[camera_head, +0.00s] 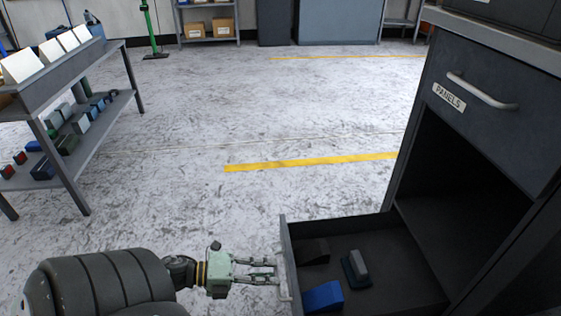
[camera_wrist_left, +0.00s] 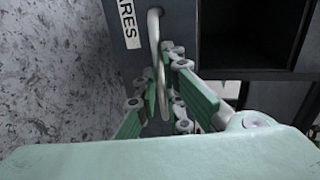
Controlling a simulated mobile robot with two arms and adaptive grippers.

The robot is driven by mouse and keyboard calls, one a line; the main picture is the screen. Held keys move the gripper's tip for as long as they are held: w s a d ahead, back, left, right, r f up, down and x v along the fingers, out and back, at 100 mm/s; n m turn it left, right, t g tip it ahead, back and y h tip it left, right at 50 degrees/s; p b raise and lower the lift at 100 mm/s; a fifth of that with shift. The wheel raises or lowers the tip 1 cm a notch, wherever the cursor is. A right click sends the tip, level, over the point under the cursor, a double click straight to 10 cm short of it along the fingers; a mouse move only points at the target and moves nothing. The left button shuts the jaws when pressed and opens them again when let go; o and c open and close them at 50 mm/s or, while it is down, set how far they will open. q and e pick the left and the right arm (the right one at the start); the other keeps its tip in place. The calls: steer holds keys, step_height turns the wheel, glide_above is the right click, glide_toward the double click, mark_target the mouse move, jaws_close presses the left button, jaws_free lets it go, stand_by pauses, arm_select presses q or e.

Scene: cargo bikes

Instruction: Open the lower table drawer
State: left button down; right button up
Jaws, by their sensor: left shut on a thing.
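The lower table drawer (camera_head: 290,250) is pulled out from the dark cabinet at the right in the head view. Its inside shows, with a blue block (camera_head: 323,297), a grey and dark item (camera_head: 356,267) and a dark block (camera_head: 311,251) lying in it. My left gripper (camera_head: 272,270) is at the drawer's front and is shut on its pale bar handle (camera_head: 284,288). In the left wrist view the handle (camera_wrist_left: 157,50) runs between the green fingers, beside a label (camera_wrist_left: 128,22) ending in "ARES". My right gripper is not in view.
The upper drawer labelled "PANELS" (camera_head: 449,97) is closed, with an open dark space beneath it. A grey shelf rack (camera_head: 137,95) with small items stands at the left. The floor (camera_head: 220,120) between rack and cabinet is clear, with yellow lines.

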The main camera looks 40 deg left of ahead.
arm_select(q)
steer(key=shift+s+a, duration=0.15)
steer(key=shift+s, duration=0.1)
steer(key=c, duration=1.9)
jaws_free()
steer(key=shift+o, duration=0.2)
steer(key=v, duration=1.2)
steer(key=shift+f, duration=0.1)
